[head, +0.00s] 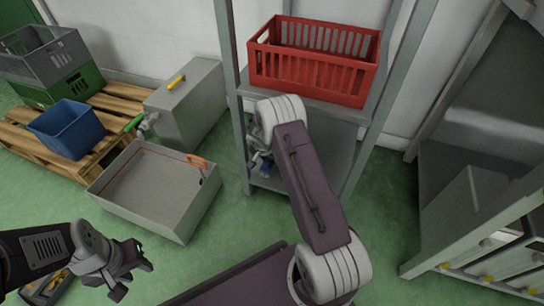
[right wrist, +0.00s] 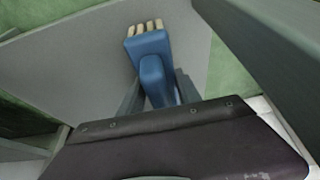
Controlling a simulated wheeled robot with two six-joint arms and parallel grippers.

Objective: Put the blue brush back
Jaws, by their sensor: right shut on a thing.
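The blue brush (right wrist: 148,46) has a blue body and cream bristles at its far end. It is between the fingers of my right gripper (right wrist: 158,88), which is shut on it. In the head view a small bit of blue brush (head: 264,170) shows below my right gripper (head: 258,160), at the left side of the rack's lower grey shelf (head: 335,155). My arm hides much of that shelf. I cannot tell whether the brush touches the shelf. My left gripper (head: 134,278) is open and empty, low at the lower left, far from the brush.
A red crate (head: 312,84) stands on the rack's upper shelf, above my right arm. Rack posts (head: 232,60) stand close by. Left are an open grey box (head: 165,213), a grey case (head: 190,105) and a pallet (head: 30,135) with a blue bin (head: 68,128).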

